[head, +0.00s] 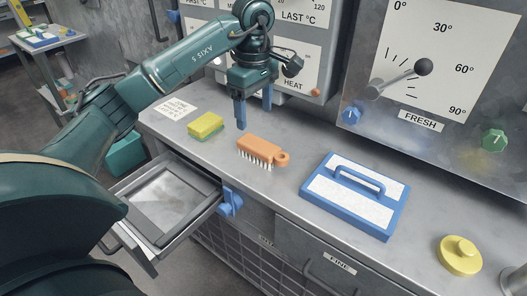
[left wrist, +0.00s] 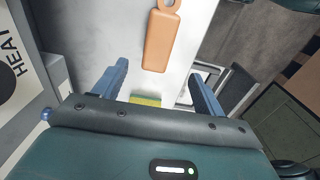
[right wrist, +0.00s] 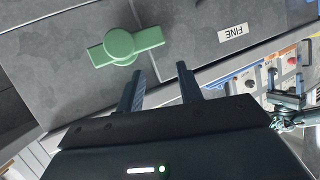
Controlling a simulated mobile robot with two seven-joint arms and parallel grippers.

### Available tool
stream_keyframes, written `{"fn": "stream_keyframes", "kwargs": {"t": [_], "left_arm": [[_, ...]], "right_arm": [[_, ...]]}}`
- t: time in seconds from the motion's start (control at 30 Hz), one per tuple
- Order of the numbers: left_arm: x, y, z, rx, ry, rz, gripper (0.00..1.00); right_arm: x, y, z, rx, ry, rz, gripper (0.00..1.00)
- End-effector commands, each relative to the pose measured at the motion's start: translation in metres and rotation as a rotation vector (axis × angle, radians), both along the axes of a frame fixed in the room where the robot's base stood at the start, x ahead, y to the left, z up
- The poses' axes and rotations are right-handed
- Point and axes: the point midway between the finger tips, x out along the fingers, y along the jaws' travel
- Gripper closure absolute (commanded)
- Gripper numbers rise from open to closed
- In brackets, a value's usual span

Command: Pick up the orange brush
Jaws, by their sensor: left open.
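The orange brush (head: 262,149) lies on the grey counter, bristles down, with its ring end toward the right. It also shows in the left wrist view (left wrist: 161,40), beyond the fingertips and clear of them. My left gripper (head: 254,115) points down, open and empty, above the counter just behind and left of the brush. Its two blue fingers are spread apart in the left wrist view (left wrist: 158,75). My right gripper (right wrist: 157,72) is not in the head view. In the right wrist view its fingers are apart with nothing between them, facing a grey panel with a green knob (right wrist: 125,45).
A yellow-green sponge (head: 206,125) lies left of the brush. A blue-framed white block with a handle (head: 352,194) lies to the right, and a yellow round piece (head: 460,256) farther right. An open drawer (head: 127,240) juts out in front. Gauge panels stand behind the counter.

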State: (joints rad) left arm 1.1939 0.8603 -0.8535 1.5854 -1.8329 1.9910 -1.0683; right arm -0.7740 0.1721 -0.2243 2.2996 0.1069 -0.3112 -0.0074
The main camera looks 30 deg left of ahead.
Motion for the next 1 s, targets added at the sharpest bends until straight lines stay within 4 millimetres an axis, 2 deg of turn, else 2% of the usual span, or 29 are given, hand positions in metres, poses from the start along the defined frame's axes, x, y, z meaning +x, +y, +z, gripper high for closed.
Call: {"fn": "stream_keyframes", "kwargs": {"t": [0.03, 0.2, 0.47, 0.7, 0.83, 1.0], "left_arm": [[0.0, -0.001, -0.013, -0.002, 0.003, -0.001, 0.29], [0.0, -0.001, -0.041, -0.003, 0.002, -0.001, 0.29], [0.001, -0.004, -0.061, -0.005, 0.0, -0.001, 0.29], [0.002, -0.009, -0.096, -0.004, 0.002, 0.0, 0.29], [0.003, -0.009, -0.104, -0.005, -0.002, 0.0, 0.29], [0.003, -0.009, -0.105, -0.004, -0.002, -0.001, 0.29]], "right_arm": [[0.0, -0.001, 0.001, -0.002, -0.01, -0.002, 0.64], [0.001, -0.002, 0.007, -0.001, -0.029, -0.005, 0.64], [-0.002, -0.003, 0.004, -0.003, -0.021, -0.005, 0.64], [-0.003, -0.003, 0.002, -0.004, -0.019, -0.005, 0.64], [-0.003, -0.003, 0.002, -0.004, -0.021, -0.005, 0.64], [-0.003, -0.004, 0.003, -0.005, -0.024, -0.006, 0.64]]}}
